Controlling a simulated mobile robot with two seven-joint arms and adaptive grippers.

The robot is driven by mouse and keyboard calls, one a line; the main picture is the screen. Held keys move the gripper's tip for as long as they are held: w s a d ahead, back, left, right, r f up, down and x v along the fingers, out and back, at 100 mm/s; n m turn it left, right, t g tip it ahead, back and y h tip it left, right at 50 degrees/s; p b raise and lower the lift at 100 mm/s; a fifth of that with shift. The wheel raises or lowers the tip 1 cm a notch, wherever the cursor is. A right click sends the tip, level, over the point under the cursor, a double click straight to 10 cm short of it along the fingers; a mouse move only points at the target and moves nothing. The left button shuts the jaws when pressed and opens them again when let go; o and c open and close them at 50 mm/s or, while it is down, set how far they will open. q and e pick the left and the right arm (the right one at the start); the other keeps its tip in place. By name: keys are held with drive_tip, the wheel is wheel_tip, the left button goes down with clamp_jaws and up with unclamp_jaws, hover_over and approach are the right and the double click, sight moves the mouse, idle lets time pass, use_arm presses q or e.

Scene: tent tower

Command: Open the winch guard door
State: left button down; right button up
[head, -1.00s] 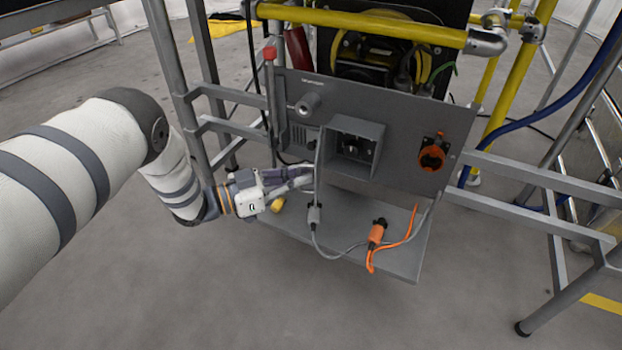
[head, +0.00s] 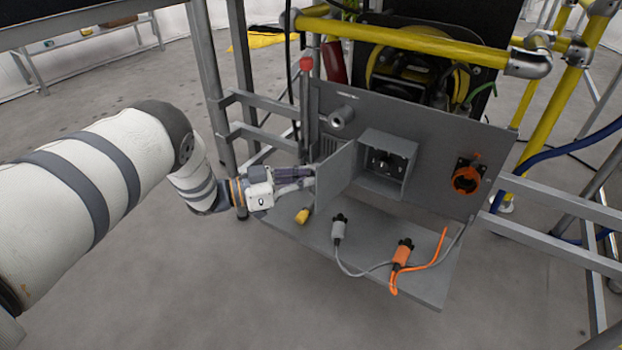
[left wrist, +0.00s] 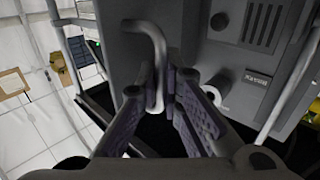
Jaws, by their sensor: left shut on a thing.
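The winch guard door (head: 335,177) is a grey flat panel on the left side of a grey box (head: 388,163) on the panel front. It stands swung out from the box, and the box's dark inside with fittings shows. My left gripper (head: 309,177) is at the door's outer left edge. In the left wrist view, its fingers (left wrist: 168,95) are closed around a bent grey rod handle (left wrist: 147,30) on a grey panel. The exact contact is partly hidden by the fingers. My right gripper is not in view.
A grey shelf (head: 385,270) below holds a grey plug (head: 339,229), an orange plug (head: 402,252) and a yellow piece (head: 303,216). An orange socket (head: 467,178) is right of the box. Yellow rails (head: 420,40) cross above. Open floor lies in front.

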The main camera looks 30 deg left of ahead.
use_arm(q)
drive_tip(key=shift+f, duration=0.1)
drive_tip(key=c, duration=2)
unclamp_jaws()
drive_tip(key=shift+s+a, duration=0.1)
drive_tip(key=v, duration=1.1)
drive_tip(key=shift+s+a, duration=0.3)
